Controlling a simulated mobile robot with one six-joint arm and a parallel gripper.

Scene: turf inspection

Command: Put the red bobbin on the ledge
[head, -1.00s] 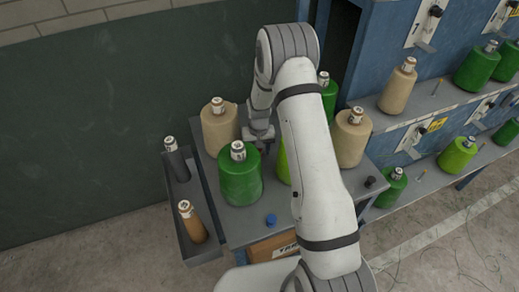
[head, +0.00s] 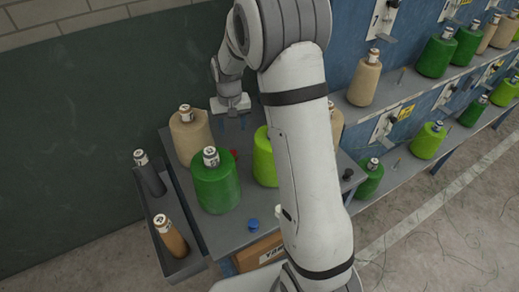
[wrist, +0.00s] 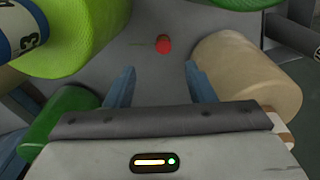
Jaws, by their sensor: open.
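A small red object, which looks like the red bobbin (head: 234,154), stands on the grey table top (head: 236,228) between the dark green cone and the lime cone, mostly hidden in the head view. In the wrist view the red bobbin (wrist: 163,44) is small and clear, just beyond the fingertips and between them sideways. My gripper (head: 231,123) is open and empty above the back of the table; its two blue fingers (wrist: 160,78) show apart in the wrist view. Grey ledges (head: 405,86) run along the blue frame at right; I cannot tell which one is meant.
A beige cone (head: 190,138), dark green cone (head: 214,185) and lime cone (head: 264,158) crowd the table. A blue cap (head: 253,224) lies at its front. A side tray (head: 185,262) holds a black and a brown bobbin. Several cones stand on the ledges.

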